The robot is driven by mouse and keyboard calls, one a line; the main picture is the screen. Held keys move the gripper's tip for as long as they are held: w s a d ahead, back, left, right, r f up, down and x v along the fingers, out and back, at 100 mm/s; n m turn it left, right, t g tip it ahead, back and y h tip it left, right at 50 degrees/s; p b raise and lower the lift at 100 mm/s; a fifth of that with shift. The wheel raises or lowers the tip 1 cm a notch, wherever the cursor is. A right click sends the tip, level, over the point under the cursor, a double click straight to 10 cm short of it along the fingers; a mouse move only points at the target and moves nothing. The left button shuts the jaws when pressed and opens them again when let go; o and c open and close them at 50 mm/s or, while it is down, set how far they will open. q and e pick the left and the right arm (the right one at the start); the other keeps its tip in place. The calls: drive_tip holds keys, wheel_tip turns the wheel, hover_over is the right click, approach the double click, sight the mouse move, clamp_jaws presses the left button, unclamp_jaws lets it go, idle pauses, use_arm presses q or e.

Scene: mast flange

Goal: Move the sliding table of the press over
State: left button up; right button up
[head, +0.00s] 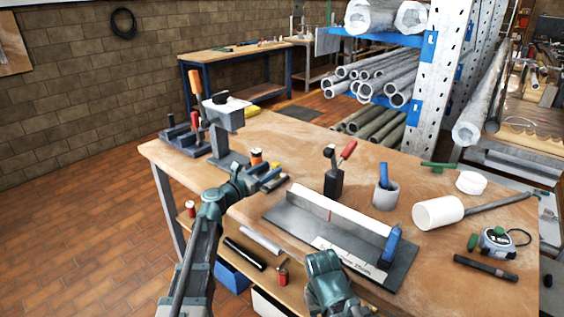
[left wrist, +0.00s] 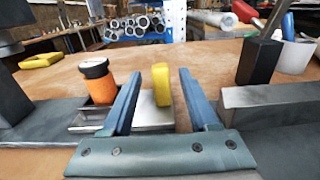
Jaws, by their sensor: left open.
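The press (head: 222,128) is a grey frame at the left end of the workbench, with an orange-handled lever (head: 195,82). At its right is a low metal slide, seen in the left wrist view as a pale plate (left wrist: 150,115) with an upright yellow grip (left wrist: 162,85). An orange cylinder with a black cap (left wrist: 98,82) stands to the left of the plate. My left gripper (head: 274,177) is open, and its blue fingers (left wrist: 160,85) have the yellow grip between them with gaps visible. Part of my right arm shows at the bottom of the head view; its fingers do not.
A mitre-box-like metal fixture (head: 330,222) lies right of my left gripper. A black holder (head: 334,183) with a red-handled tool, a grey cup (head: 385,195), a white mallet (head: 438,212) and a tape measure (head: 497,241) stand to the right. Bare bench lies behind the slide.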

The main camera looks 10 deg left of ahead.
sight(278, 163)
use_arm(q)
drive_tip(key=x, duration=0.7)
clamp_jaws()
idle(1.4)
